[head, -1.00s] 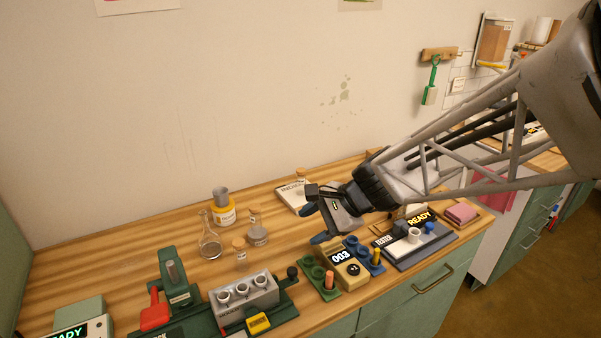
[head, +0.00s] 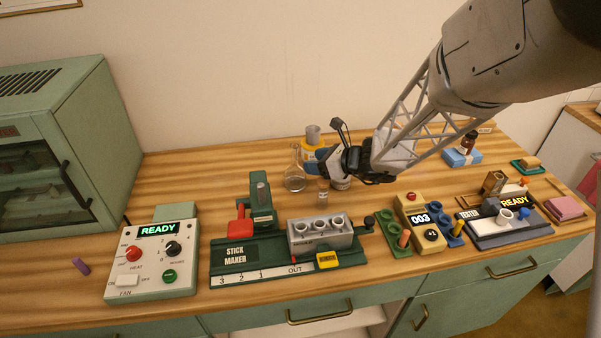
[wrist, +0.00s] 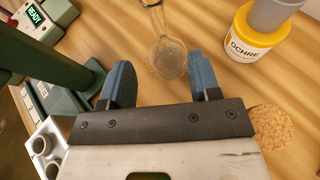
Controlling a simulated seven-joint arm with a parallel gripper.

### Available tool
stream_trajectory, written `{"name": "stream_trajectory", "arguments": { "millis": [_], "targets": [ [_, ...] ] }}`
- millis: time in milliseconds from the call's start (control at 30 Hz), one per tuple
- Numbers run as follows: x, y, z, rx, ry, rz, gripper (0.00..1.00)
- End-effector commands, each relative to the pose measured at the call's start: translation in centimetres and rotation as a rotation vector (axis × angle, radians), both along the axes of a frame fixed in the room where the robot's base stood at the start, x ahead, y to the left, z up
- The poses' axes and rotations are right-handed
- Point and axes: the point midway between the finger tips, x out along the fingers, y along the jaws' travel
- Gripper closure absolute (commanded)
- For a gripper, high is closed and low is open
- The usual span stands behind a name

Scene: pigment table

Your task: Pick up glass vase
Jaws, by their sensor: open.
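The glass vase (head: 295,181) is a clear round-bottomed flask with a narrow neck, standing upright on the wooden table behind the stick maker. In the wrist view the glass vase (wrist: 167,57) stands just beyond and between my two blue fingertips, nearer the right one. My gripper (wrist: 157,75) is open and nothing is held between its fingers. In the head view my gripper (head: 312,165) reaches in from the right, close beside the vase.
An ochre jar (wrist: 256,35) stands close to the right finger in the wrist view. A cork-topped jar (wrist: 270,127) is by the palm's right side. The green stick maker (head: 263,202) stands in front. A control box (head: 153,260) and green oven (head: 70,150) are at left.

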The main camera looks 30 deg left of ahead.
Motion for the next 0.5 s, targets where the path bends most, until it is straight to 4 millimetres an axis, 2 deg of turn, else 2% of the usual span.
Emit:
{"name": "stream_trajectory", "arguments": {
  "millis": [500],
  "targets": [
    [-0.01, 0.77, -0.35, 0.002, 0.004, -0.003, 0.43]
  ]
}}
